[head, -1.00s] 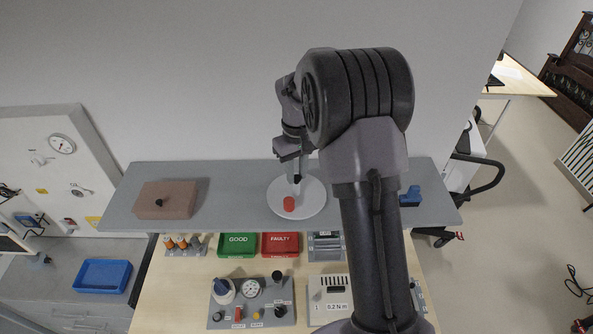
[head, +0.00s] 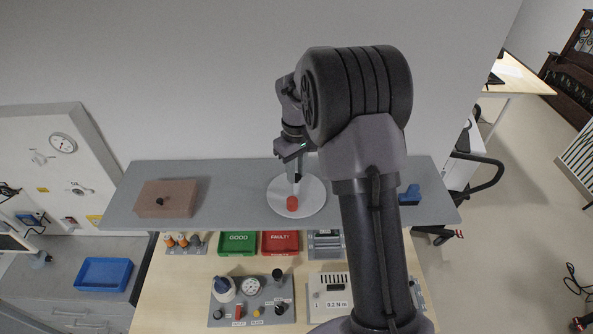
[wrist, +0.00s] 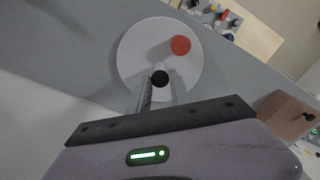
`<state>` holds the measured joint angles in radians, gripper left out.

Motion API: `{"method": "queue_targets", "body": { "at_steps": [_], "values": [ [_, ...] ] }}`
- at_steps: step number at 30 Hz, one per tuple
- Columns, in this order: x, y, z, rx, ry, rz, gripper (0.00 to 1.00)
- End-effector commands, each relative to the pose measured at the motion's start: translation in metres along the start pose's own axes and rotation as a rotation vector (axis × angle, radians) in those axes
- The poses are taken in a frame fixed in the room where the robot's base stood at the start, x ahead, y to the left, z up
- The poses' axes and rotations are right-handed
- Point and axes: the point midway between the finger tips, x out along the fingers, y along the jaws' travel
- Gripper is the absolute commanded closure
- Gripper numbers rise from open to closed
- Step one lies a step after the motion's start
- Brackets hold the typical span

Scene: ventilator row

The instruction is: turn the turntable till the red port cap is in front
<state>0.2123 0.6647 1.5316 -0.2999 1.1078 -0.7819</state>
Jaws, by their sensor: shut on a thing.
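The turntable is a round white disc (head: 315,200) on a grey shelf; it also shows in the wrist view (wrist: 135,50). The red port cap (head: 292,203) sits on the disc near its front edge, slightly left of the middle, and shows in the wrist view (wrist: 180,45). My gripper (head: 297,178) reaches down over the back part of the disc. In the wrist view its fingers (wrist: 158,88) are shut on a black knob (wrist: 160,77) on the disc, nearly across from the red cap. My arm hides part of the shelf to the right.
A brown box (head: 178,200) with a black knob stands on the shelf's left part. A blue object (head: 410,196) lies at its right end. Below are a green GOOD tray (head: 238,246), a red FAULTY tray (head: 281,246) and a control panel (head: 270,313). The shelf beside the disc's left is clear.

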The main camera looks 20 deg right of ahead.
Motion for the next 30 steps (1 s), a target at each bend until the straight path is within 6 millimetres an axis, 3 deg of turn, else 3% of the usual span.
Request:
{"method": "queue_targets", "body": {
  "at_steps": [4,5,7,16,19,23,30],
  "values": [
    [-0.001,0.001,-0.001,0.000,0.003,0.002,1.00],
    [-0.001,0.001,-0.001,0.000,0.003,0.002,0.69],
    [-0.001,0.000,-0.001,0.000,0.003,0.002,0.55],
    [-0.001,0.000,0.000,0.000,0.001,0.001,0.54],
    [-0.009,0.001,-0.001,-0.001,0.003,0.003,0.54],
    [-0.038,0.001,-0.001,0.001,0.005,0.003,0.54],
    [-0.108,0.001,-0.001,0.000,0.005,0.004,0.54]
  ]
}}
